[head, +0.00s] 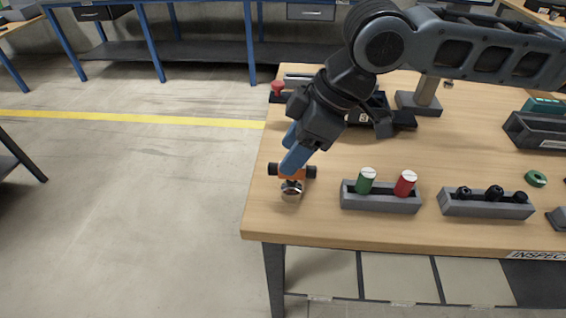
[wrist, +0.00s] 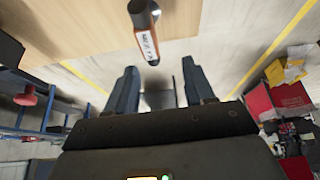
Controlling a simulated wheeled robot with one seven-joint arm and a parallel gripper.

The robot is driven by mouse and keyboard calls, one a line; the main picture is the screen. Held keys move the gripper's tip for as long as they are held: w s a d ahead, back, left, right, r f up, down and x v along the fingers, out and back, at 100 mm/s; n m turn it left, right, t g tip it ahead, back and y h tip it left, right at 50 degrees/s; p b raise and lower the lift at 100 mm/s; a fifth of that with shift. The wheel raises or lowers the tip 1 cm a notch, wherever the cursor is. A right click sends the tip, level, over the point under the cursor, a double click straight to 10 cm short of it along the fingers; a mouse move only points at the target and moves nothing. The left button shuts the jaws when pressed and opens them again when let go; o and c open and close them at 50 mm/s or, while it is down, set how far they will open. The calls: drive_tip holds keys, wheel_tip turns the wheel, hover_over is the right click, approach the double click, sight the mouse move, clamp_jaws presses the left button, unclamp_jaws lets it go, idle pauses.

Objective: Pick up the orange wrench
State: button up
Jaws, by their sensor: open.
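The orange wrench (head: 293,172) is near the left front corner of the wooden table in the head view. It has an orange middle with dark ends, and a round metallic piece (head: 292,190) shows just in front of it. In the wrist view the wrench (wrist: 147,42) shows its orange, white-labelled part and a dark end close to the fingertips. My gripper (head: 289,164) has blue fingers reaching down to the wrench, partly covering it. In the wrist view my gripper (wrist: 160,66) is open, with nothing clasped between the fingers. Contact cannot be told.
A grey tray (head: 382,204) with a green and a red cylinder stands right of the wrench. Another grey tray (head: 487,208) holds black knobs. A red-topped item (head: 277,89) and dark fixtures are behind my gripper. The table's left edge (head: 256,165) is close by.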

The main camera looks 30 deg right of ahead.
sight(292, 181)
drive_tip(key=shift+d+f+h, duration=0.15)
drive_tip(key=shift+d+f, duration=0.05)
drive_tip(key=shift+d, duration=0.3)
drive_tip(key=shift+d+f+h, duration=0.15)
drive_tip(key=shift+d+f, duration=0.05)
drive_tip(key=shift+d, duration=0.25)
drive_tip(key=shift+s+p+x, duration=0.15)
drive_tip(key=shift+p+x, duration=0.15)
drive_tip(key=shift+x, duration=1.6)
drive_tip(key=shift+s+p+x, duration=0.1)
drive_tip(key=shift+p+x, duration=0.2)
drive_tip(key=shift+x, duration=1.6)
drive_tip(key=shift+d, duration=0.15)
clamp_jaws()
